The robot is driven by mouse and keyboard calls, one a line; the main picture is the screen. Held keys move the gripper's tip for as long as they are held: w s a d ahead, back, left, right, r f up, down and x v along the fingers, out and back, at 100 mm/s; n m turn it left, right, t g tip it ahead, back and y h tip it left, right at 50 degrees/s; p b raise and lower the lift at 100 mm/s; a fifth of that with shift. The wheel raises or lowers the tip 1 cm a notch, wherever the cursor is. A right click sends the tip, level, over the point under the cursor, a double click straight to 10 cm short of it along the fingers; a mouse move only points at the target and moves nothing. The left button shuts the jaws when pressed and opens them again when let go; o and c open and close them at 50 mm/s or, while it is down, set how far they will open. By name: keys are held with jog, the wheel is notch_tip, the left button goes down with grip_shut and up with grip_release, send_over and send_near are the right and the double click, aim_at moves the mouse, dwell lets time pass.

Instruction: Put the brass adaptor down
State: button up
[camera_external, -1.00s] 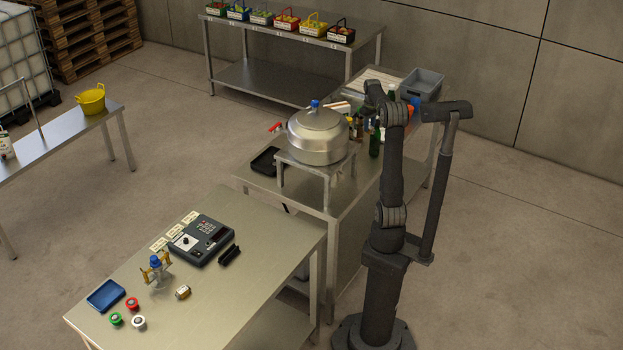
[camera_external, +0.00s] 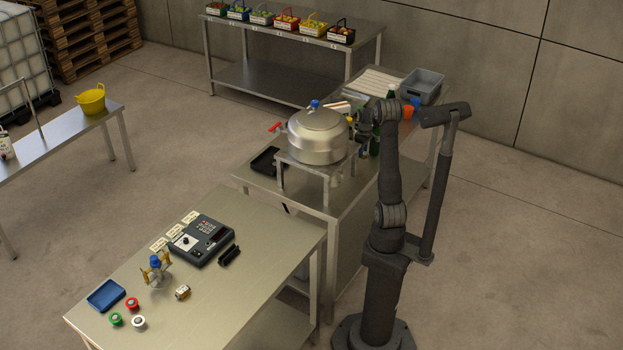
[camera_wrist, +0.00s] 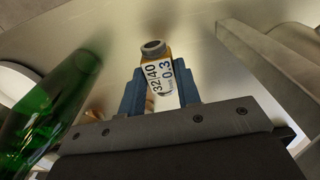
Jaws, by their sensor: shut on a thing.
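The brass adaptor (camera_wrist: 155,58), a small brass piece with a white label reading "32/40 0.3" and a dark ring at its end, is held between the blue fingers of my gripper (camera_wrist: 160,88) in the wrist view. My gripper is shut on it. In the external view my gripper (camera_external: 362,126) is beside the right of the steel pot, over the middle bench. The adaptor is too small to make out there. Whether it touches the bench cannot be told.
A steel pot (camera_external: 318,140) stands on a metal stand (camera_external: 312,168) just left of my gripper. A green bottle (camera_wrist: 45,115) is close on the left in the wrist view. A grey crate (camera_external: 422,86) and a white ribbed board (camera_external: 378,80) are farther back on the bench (camera_external: 340,215).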

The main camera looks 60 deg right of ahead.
jog(key=shift+w+a+f, duration=0.15)
jog(key=shift+w+f, duration=0.25)
jog(key=shift+w, duration=0.35)
jog(key=shift+f, duration=2)
jog(key=shift+f, duration=0.1)
jog(key=o, duration=1.1)
jog(key=shift+f, duration=0.1)
jog(key=shift+c, duration=0.2)
notch_tip(320, 180, up, 12)
jog(key=shift+r, duration=0.2)
jog(key=shift+f, duration=0.1)
jog(key=shift+f, duration=4.3)
